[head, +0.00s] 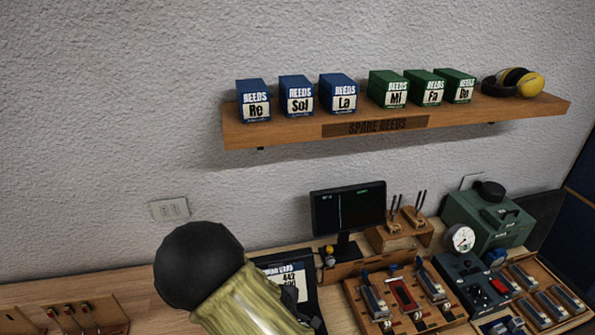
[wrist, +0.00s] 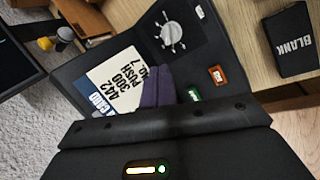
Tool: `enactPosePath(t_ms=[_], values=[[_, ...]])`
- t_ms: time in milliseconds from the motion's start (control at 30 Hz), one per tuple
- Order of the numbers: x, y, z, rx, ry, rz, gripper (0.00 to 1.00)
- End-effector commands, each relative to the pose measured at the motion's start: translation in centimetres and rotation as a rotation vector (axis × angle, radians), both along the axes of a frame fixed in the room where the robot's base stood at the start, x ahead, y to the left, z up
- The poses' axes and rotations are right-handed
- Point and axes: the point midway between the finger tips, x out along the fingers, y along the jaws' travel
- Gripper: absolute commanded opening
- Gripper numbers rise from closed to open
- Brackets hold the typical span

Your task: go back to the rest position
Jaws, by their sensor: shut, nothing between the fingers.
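My gripper (wrist: 158,80) shows in the wrist view, with its dark fingers together and nothing visible between them. Its black body with a lit strip fills the bottom of that view. In the head view my arm rises from the bottom centre and covers part of the bench. The card (head: 285,277) shows just right of it. The fingertips cannot be made out clearly there.
A monitor (head: 348,208) stands behind the card. Reed trays (head: 400,295), a gauge (head: 460,239) and a green machine (head: 489,219) crowd the right. A tool rack (head: 80,318) sits at lower left. The wall shelf (head: 300,130) holds reed boxes and yellow earmuffs (head: 529,84).

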Motion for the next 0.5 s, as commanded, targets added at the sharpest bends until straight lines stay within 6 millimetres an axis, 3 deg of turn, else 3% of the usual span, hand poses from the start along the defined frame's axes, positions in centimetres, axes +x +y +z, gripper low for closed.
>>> enactPosePath(t_ms=[500], values=[[-3.8,-9.7,8.8,0.407,0.089,-0.751,0.00]])
